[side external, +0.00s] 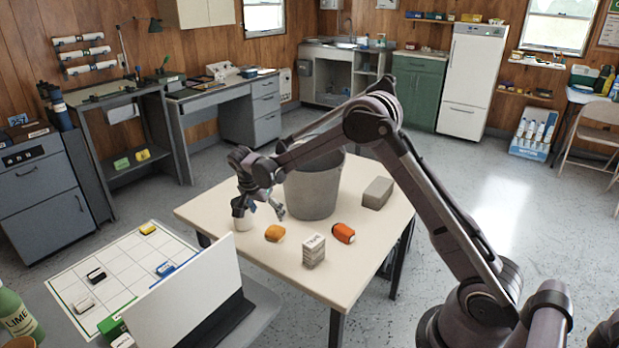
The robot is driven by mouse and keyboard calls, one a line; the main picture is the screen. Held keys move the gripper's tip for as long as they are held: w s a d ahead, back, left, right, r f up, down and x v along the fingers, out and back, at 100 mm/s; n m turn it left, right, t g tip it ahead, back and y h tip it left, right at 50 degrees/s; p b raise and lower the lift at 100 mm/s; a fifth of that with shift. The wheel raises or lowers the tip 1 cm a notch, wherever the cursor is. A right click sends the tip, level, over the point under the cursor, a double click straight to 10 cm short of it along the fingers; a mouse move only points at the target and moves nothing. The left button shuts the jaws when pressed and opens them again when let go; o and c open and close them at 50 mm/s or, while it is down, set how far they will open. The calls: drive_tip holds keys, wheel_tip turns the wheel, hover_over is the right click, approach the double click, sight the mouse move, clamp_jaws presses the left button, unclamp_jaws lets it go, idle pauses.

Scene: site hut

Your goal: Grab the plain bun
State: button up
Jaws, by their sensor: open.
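A plain golden-brown bun (275,234) lies on the cream table (335,295), toward its left front side. My gripper (261,210) hangs over the left part of the table, above and slightly left of the bun. Its fingers are spread, with nothing seen between them. The gripper appears apart from the bun, but the exact gap cannot be told from this one view.
A white cup-like object (243,220) stands close by the left finger. A large grey bucket (312,190) stands behind the bun. An orange dark-ended object (343,233), a white printed block (314,251) and a grey block (378,193) are to the right. The front table corner is clear.

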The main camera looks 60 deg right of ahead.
sight(274, 229)
drive_tip(key=x, duration=0.9)
drive_tip(key=shift+a+f, duration=0.2)
drive_tip(key=shift+f, duration=0.2)
drive_tip(key=c, duration=1.2)
